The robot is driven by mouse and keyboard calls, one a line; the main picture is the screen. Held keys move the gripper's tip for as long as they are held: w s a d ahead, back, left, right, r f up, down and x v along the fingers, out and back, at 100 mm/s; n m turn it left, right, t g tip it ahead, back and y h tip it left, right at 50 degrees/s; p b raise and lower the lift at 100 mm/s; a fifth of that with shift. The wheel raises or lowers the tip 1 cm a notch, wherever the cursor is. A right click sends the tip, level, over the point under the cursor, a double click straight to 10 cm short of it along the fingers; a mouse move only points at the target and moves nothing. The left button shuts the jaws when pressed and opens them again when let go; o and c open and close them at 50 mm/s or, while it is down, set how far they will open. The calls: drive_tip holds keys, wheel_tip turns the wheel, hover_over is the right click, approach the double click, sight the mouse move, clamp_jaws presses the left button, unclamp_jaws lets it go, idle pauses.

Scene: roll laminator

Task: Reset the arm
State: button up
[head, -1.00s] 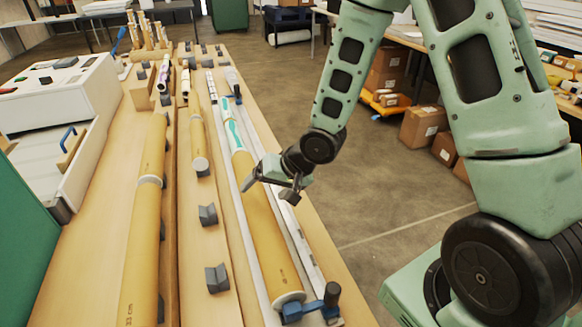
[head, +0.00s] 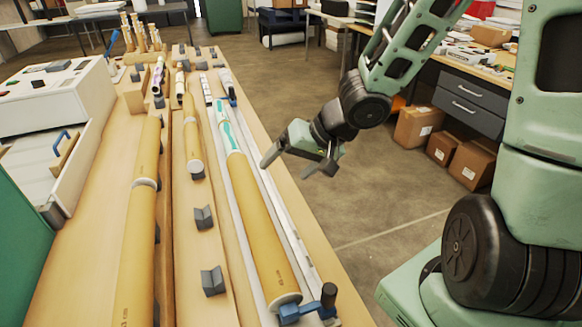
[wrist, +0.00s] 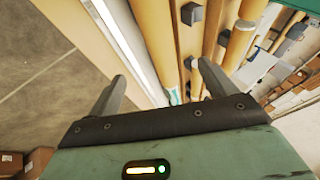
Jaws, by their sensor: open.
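My gripper (head: 299,168) is open and empty in the head view, held in the air at the right edge of the workbench (head: 88,259). Its arm reaches in from the right. It is apart from the long tan roll (head: 262,240) with a teal-patterned part, which lies in a pale trough to its left. In the wrist view my gripper's two fingers (wrist: 158,92) are spread, with nothing between them. The tan roll also shows beyond the fingers in the wrist view (wrist: 138,45).
A blue clamp with a dark knob (head: 318,303) stands at the trough's near end. Grey V-shaped supports (head: 212,281) and other rolls (head: 137,245) line the bench. A white machine (head: 60,97) is at left. Cardboard boxes (head: 418,126) stand on the floor at right.

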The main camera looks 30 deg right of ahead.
idle(0.8)
drive_tip(key=s+a+r+n+g+h, duration=0.1)
drive_tip(key=s+a+n, duration=0.4)
drive_tip(key=s, duration=0.5)
drive_tip(key=s+a+r+n+g+h+b, duration=0.1)
drive_tip(key=s+a+n+g+h, duration=0.2)
drive_tip(key=s+a+n, duration=0.3)
drive_tip(key=s+a+g, duration=0.1)
drive_tip(key=s, duration=0.3)
drive_tip(key=shift+a+r+g, duration=0.2)
drive_tip(key=shift+a+g, duration=0.2)
